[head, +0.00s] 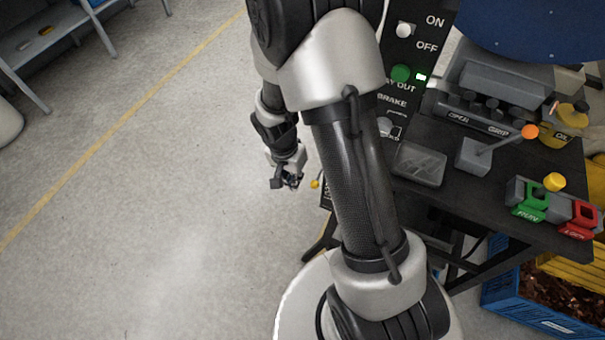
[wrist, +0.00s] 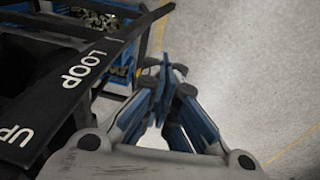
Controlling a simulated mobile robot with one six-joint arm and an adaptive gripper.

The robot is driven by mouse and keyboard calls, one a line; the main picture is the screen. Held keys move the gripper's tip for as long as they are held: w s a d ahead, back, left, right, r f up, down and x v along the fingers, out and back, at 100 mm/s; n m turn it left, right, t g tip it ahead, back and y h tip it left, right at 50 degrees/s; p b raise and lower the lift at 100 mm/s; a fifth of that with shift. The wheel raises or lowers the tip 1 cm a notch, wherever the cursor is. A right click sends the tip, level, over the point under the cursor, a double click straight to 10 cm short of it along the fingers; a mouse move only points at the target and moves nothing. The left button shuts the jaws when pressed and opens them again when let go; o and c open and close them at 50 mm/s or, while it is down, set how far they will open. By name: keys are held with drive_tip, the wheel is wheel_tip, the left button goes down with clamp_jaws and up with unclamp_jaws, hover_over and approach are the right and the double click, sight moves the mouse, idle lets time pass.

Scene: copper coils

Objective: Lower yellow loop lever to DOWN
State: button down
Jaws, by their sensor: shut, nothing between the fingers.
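A small yellow knob (head: 314,184), which looks like the loop lever's end, shows at the left side of the black machine stand in the head view. The rest of that lever is hidden. My gripper (head: 293,184) is just left of the knob, with a small gap in the picture; I cannot tell the depth between them. In the wrist view my gripper (wrist: 166,72) has its fingers together and empty. A black panel (wrist: 98,48) marked LOOP and UP lies to its left. I see no yellow lever and no DOWN mark in the wrist view.
A blue crate (head: 545,322) stands below. Open floor (head: 150,200) lies left of my arm.

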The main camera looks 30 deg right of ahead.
drive_tip(key=shift+s+a+r, duration=0.55)
drive_tip(key=shift+a+r, duration=0.35)
drive_tip(key=s+r+n+t, duration=0.1)
drive_tip(key=s+r+n, duration=0.1)
drive_tip(key=r, duration=0.8)
drive_tip(key=s+r+n+t, duration=0.2)
drive_tip(key=r+n, duration=0.1)
drive_tip(key=r, duration=0.6)
drive_tip(key=s+a+r+n+t+y, duration=0.1)
drive_tip(key=s+a+r+n+t, duration=0.1)
drive_tip(key=s+r+n, duration=0.3)
drive_tip(key=s+a+r, duration=0.1)
drive_tip(key=s+r, duration=0.3)
drive_tip(key=s, duration=0.2)
drive_tip(key=shift+s+y, duration=0.2)
drive_tip(key=shift+y, duration=0.1)
drive_tip(key=shift+d, duration=0.1)
